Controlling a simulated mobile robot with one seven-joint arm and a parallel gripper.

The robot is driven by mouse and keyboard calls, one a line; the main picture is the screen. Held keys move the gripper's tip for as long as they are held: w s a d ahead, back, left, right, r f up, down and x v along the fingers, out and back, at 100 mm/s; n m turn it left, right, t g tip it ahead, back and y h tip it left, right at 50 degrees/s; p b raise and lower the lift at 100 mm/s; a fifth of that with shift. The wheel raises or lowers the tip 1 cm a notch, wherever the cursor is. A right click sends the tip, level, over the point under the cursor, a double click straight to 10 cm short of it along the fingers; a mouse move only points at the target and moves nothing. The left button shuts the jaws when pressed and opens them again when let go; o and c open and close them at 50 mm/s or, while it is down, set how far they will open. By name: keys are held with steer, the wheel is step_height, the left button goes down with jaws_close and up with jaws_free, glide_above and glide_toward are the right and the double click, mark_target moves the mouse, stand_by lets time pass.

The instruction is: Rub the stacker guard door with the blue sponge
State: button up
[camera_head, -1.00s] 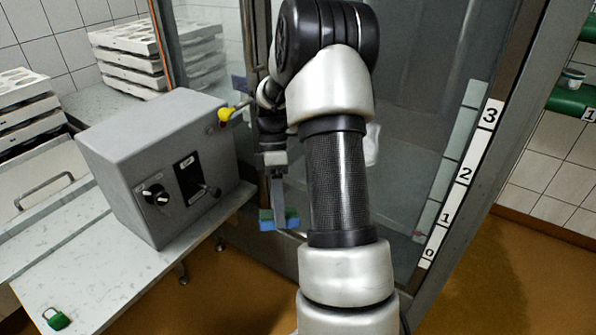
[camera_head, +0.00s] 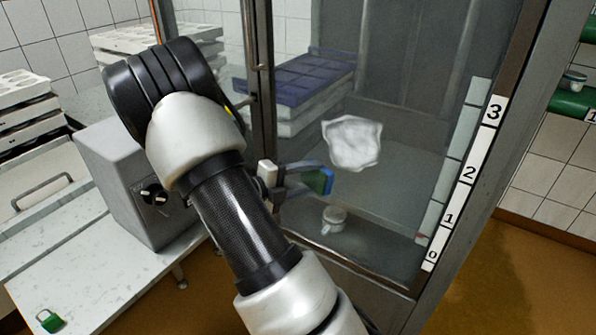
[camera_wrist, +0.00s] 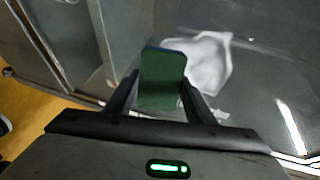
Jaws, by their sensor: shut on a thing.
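The stacker guard door (camera_head: 400,130) is a large clear pane in a dark metal frame, at the centre right of the head view. A whitish smeared patch (camera_head: 353,142) shows on it, and also in the wrist view (camera_wrist: 209,62). My gripper (camera_head: 310,178) is shut on the blue sponge (camera_head: 325,181), which has a green side. In the wrist view the sponge's green face (camera_wrist: 162,80) is between the fingers and covers part of the patch. The sponge is in front of the pane, below and left of the patch. I cannot tell whether it touches the pane.
A grey control box (camera_head: 120,165) with knobs stands on the left bench (camera_head: 110,265), near a green padlock (camera_head: 50,321). Blue and white moulds (camera_head: 305,80) show behind the pane. A numbered strip (camera_head: 468,172) runs along the right frame. Stacked white moulds are at far left.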

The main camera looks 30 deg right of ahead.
mark_target(377, 167)
steer(key=shift+w+d+r+n+t+h+b, duration=0.15)
steer(key=shift+w+d+n+t+b, duration=0.35)
steer(key=shift+w+d+n+t, duration=0.5)
steer(key=shift+w+d+n+t+h+b, duration=0.25)
steer(key=shift+w+d+n+t+b, duration=0.3)
steer(key=shift+w+t, duration=0.7)
steer(key=shift+w+d+r+n+t+h+b, duration=0.15)
steer(key=shift+w+d+n+t+b, duration=0.35)
steer(key=shift+w+d+n+t, duration=0.5)
steer(key=shift+w+d+m, duration=0.1)
steer(key=shift+w+m, duration=0.1)
steer(key=shift+m, duration=0.05)
steer(key=shift+x, duration=0.95)
